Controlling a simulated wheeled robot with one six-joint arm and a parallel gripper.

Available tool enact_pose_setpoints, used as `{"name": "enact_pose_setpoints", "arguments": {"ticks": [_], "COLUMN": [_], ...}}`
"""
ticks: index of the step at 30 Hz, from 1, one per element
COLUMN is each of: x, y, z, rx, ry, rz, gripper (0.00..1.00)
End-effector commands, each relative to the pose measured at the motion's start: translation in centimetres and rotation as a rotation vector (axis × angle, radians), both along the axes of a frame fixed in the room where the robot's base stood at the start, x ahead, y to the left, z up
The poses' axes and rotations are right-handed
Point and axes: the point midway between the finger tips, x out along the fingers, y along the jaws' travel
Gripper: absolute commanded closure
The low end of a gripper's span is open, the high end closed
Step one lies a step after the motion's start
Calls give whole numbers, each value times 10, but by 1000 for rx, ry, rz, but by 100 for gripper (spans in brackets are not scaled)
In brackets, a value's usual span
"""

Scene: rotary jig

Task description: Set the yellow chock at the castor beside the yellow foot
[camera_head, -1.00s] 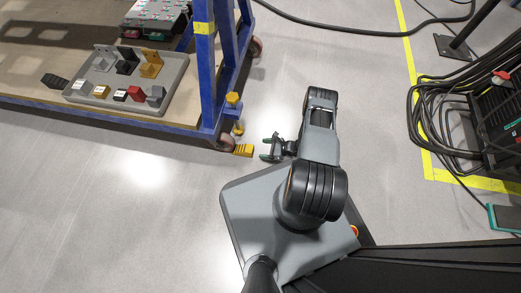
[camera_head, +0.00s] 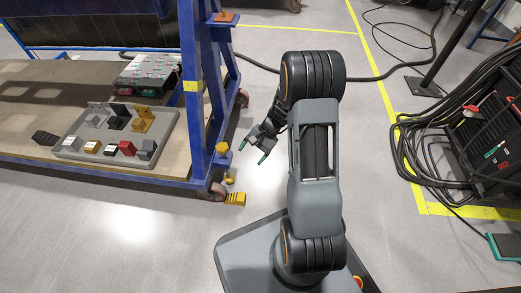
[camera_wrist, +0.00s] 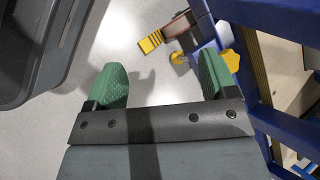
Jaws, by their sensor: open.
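The yellow chock (camera_head: 236,198) lies on the floor against or very near the castor (camera_head: 214,192) at the blue frame's near corner. The yellow foot (camera_head: 229,180) is just behind them. In the wrist view the ridged chock (camera_wrist: 151,42) shows beyond my fingers, beside the castor (camera_wrist: 176,24), with the yellow foot (camera_wrist: 178,58) close by. Whether chock and wheel touch, I cannot tell. My gripper (camera_head: 252,153) is open and empty, raised above the floor behind and right of the chock. Its green fingers (camera_wrist: 162,76) are spread apart in the wrist view.
The blue frame's post (camera_head: 192,85) rises beside the castor, with a yellow knob (camera_head: 222,148) on it. A grey tray (camera_head: 70,153) of small coloured blocks sits on the wooden deck. Coiled black cables (camera_head: 425,155) lie at the right. The floor between is clear.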

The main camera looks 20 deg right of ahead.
Motion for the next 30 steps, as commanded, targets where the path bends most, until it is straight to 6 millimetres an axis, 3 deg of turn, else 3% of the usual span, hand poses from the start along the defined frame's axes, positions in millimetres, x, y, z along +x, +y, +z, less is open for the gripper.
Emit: {"name": "enact_pose_setpoints", "arguments": {"ticks": [1, 6, 12, 21, 30], "x": [-7, -43, -86, -121, -126], "y": [7, 22, 29, 26, 25], "z": [28, 96, 146, 176, 180], "rx": [-60, -268, -486, -676, -707], "ry": [-54, -217, -400, -565, -590], "rz": [80, 332, 557, 717, 740], "gripper": [21, 21, 21, 21, 21]}}
